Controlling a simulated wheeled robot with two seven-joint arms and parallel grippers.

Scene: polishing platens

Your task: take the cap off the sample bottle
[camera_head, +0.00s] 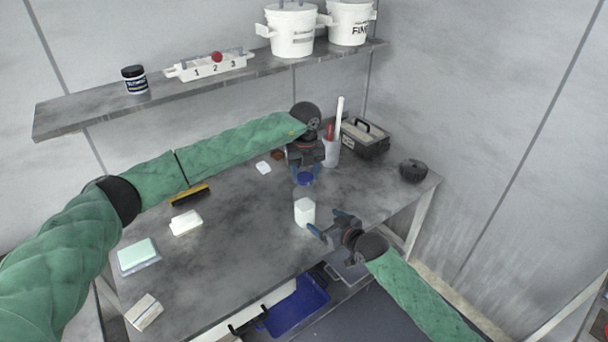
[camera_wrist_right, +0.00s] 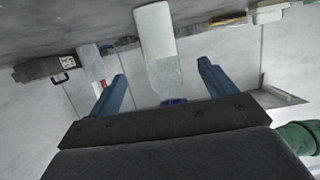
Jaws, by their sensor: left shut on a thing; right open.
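The sample bottle (camera_head: 304,212) stands upright on the table; its lower part is white. In the right wrist view the bottle (camera_wrist_right: 156,32) appears upside down, with a see-through upper part and the blue cap (camera_wrist_right: 173,101) at its end. My left gripper (camera_head: 304,176) is shut on the blue cap (camera_head: 305,180) from above and hides part of it. Whether the cap is still seated on the neck I cannot tell. My right gripper (camera_head: 326,222) is open, just right of the bottle, its blue fingers pointing towards it. The bottle shows between these fingers (camera_wrist_right: 160,88).
A cup with pens (camera_head: 331,152), a black toolbox (camera_head: 365,138) and a dark round object (camera_head: 413,170) stand behind and right. A brush (camera_head: 189,195), a white block (camera_head: 186,222) and a green pad (camera_head: 137,254) lie left. A shelf (camera_head: 100,113) runs above.

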